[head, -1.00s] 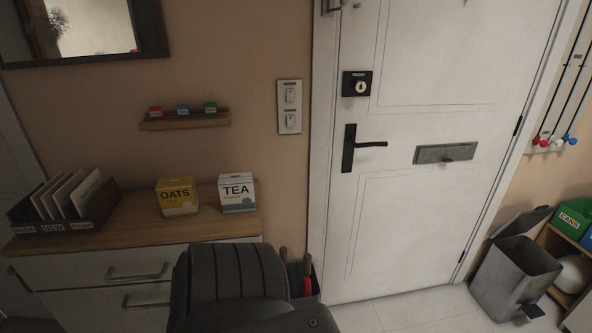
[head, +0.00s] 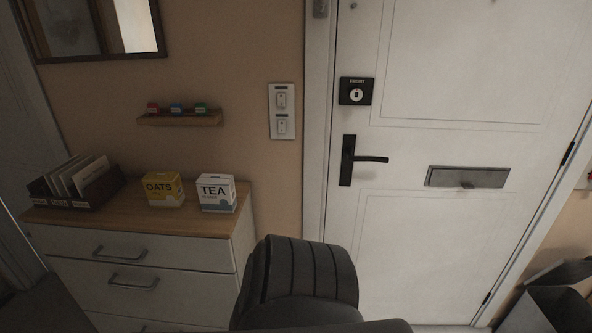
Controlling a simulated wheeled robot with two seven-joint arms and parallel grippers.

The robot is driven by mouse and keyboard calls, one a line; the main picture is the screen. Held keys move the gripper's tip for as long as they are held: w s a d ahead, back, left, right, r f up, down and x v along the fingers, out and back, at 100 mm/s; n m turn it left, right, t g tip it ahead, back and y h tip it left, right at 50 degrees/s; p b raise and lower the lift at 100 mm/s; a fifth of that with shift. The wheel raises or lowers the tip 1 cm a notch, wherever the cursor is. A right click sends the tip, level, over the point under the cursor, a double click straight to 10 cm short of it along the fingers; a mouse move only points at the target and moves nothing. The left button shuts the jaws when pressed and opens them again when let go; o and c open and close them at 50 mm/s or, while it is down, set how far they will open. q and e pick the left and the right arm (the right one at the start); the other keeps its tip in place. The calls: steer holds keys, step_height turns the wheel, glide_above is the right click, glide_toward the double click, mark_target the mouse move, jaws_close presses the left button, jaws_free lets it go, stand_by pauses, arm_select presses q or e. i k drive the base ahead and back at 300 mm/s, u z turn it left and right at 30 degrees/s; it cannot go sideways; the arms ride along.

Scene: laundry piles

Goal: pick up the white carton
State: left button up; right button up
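The white carton (head: 216,194) is a small box marked TEA with a blue-grey patch low on its front. It stands upright on the wooden top of the chest of drawers (head: 137,216), near its right end. A yellow carton marked OATS (head: 163,189) stands just left of it, close by. Neither of my grippers shows in the head view. A dark ribbed part of my own arm fills the bottom middle, in front of and right of the chest.
A dark file box (head: 88,188) with papers stands at the chest's left end. A small shelf (head: 180,120) with three little items hangs above. A white door (head: 440,110) with a black handle is on the right, and a grey bin (head: 550,308) is at lower right.

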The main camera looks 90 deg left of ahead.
mark_target(216, 192)
steer(key=i, duration=0.45)
steer(key=u, duration=2.35)
